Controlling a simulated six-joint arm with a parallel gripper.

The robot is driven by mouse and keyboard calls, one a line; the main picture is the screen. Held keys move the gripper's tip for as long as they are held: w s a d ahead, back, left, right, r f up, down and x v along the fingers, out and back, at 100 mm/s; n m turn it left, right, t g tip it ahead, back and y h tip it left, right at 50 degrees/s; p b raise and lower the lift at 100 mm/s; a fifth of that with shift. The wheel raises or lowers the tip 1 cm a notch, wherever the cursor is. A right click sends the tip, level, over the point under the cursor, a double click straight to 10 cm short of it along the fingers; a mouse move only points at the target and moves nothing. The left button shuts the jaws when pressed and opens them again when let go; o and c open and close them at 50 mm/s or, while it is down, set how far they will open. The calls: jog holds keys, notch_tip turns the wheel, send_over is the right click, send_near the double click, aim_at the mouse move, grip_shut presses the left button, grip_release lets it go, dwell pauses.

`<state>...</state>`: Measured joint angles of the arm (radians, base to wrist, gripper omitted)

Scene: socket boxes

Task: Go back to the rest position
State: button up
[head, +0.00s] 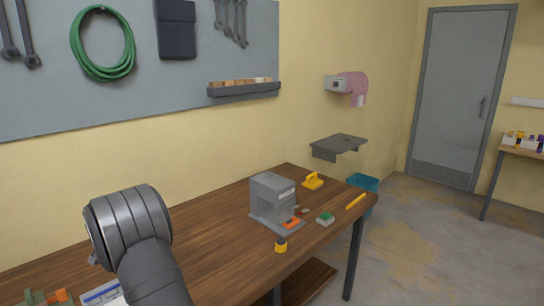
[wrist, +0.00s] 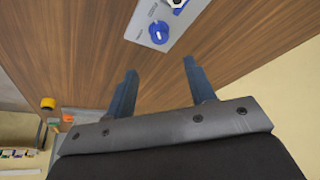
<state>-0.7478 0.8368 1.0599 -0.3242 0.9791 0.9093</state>
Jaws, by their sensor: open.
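My gripper (wrist: 160,68) is open and empty in the wrist view, its two dark blue fingers apart over the brown wooden table (wrist: 75,50). A grey socket box (wrist: 145,20) with a round blue socket (wrist: 158,32) lies beyond the fingertips, apart from them and cut by the top edge. In the head view my arm fills the lower left and the gripper itself is out of sight. A blue and white thing (head: 100,295) shows partly behind the arm; I cannot tell if it is the same box.
A grey machine (head: 268,200) stands on the table (head: 215,225), with a yellow-topped thing (head: 281,246), a green and white block (head: 325,219), a yellow stick (head: 355,201) and a yellow handled piece (head: 313,181) around it. Green and orange parts (head: 50,298) lie at the lower left.

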jog(key=v, duration=0.6)
jog(key=x, duration=1.8)
jog(key=shift+w, duration=0.1)
jog(key=n+y, duration=0.1)
jog(key=n, duration=0.1)
jog(key=shift+d+r+n, duration=0.1)
jog(key=shift+d+n, duration=0.05)
jog(key=shift+n, duration=0.25)
jog(key=shift+d+n+g+y, duration=0.1)
jog(key=shift+n+g+y, duration=0.25)
jog(key=shift+n, duration=1.05)
jog(key=shift+n+g+y, duration=0.15)
jog(key=shift+n+y, duration=0.4)
jog(key=shift+n, duration=0.85)
jog(key=shift+w+n+g+y, duration=0.1)
jog(key=shift+n+g+y, duration=0.25)
jog(key=shift+n, duration=0.75)
jog(key=shift+n+g+y, duration=0.25)
jog(key=shift+n+g, duration=0.1)
jog(key=shift+n, duration=0.75)
jog(key=shift+w+d+n+g, duration=0.1)
jog(key=shift+n+g, duration=0.7)
jog(key=shift+n, duration=1.3)
jog(key=shift+y, duration=0.3)
